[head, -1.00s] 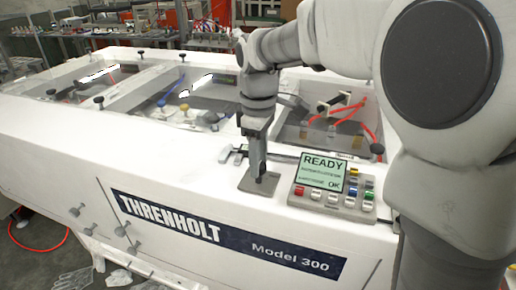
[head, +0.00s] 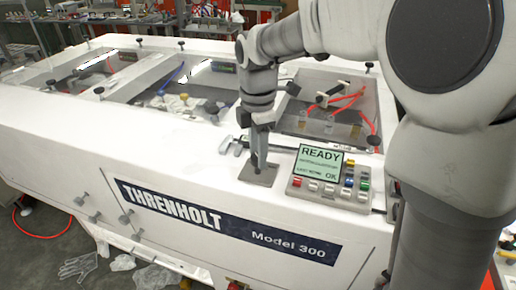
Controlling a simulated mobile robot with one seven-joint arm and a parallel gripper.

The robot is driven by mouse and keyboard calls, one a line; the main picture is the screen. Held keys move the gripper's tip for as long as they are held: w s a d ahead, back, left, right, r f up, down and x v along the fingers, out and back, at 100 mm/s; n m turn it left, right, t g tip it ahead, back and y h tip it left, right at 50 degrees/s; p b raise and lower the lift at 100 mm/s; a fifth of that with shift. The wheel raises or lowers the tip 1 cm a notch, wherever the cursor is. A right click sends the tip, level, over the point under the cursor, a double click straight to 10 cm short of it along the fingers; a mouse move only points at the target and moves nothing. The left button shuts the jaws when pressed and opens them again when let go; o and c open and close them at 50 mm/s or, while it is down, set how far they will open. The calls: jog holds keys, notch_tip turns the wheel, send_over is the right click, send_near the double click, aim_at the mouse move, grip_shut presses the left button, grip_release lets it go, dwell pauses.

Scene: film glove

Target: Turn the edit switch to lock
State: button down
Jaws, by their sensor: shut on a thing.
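The edit switch's small grey plate (head: 262,177) lies on the white top of the machine, left of the control panel. My gripper (head: 255,167) points straight down onto this plate. Its fingers are close together, shut on the edit switch at the plate. The switch's knob is hidden by the fingers, so I cannot read which way it points. Any lettering on the plate is too small to read.
The control panel (head: 333,180), with a screen reading READY and coloured buttons, sits right of the plate. A grey bar handle (head: 229,145) is behind the gripper. Clear-covered bays with red tubes (head: 345,97) lie farther back. Bare white surface extends left.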

jog(key=shift+n, duration=0.4)
jog(key=shift+c, duration=2.1)
grip_release()
notch_tip(320, 180, up, 18)
jog(key=shift+f+p, duration=0.25)
jog(key=shift+p, duration=0.05)
